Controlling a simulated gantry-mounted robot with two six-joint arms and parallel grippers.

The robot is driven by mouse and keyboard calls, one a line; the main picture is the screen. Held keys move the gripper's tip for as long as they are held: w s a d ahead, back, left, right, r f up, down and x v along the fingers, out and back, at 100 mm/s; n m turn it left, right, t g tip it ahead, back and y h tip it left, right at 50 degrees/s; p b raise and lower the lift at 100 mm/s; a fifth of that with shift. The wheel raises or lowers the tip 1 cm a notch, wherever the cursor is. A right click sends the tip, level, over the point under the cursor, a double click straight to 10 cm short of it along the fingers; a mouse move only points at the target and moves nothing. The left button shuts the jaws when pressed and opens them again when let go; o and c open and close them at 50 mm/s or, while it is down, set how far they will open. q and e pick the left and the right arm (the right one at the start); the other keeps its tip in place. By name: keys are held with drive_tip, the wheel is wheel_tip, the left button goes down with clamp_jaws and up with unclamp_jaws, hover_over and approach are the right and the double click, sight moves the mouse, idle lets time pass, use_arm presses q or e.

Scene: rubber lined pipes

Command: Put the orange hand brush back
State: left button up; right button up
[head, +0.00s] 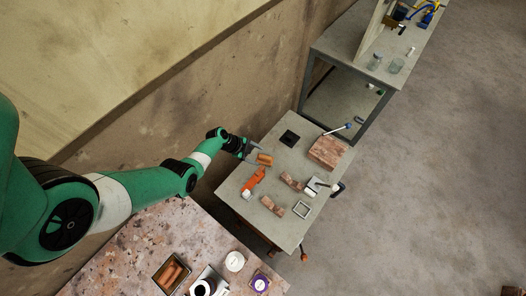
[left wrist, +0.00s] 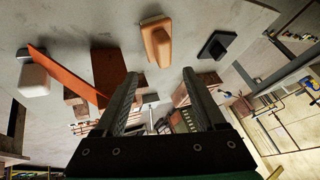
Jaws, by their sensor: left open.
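The orange hand brush (head: 265,159), a small block with a rounded top, lies on the small grey table (head: 232,187) near its wall side. It also shows in the left wrist view (left wrist: 157,42), beyond my fingertips. My left gripper (head: 253,154) is open beside the brush, on its left in the head view. My right gripper is not in view.
A bright orange tool (head: 255,180) with a white block lies nearby. Bricks (head: 290,182), a larger brick block (head: 327,152), a black square (head: 289,138) and a square frame (head: 300,210) share the table. A speckled table (head: 130,250) stands in front; the wall is close.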

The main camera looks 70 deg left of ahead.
use_arm(q)
drive_tip(key=p+v, duration=0.2)
drive_tip(key=v, duration=0.1)
drive_tip(key=shift+s, duration=0.1)
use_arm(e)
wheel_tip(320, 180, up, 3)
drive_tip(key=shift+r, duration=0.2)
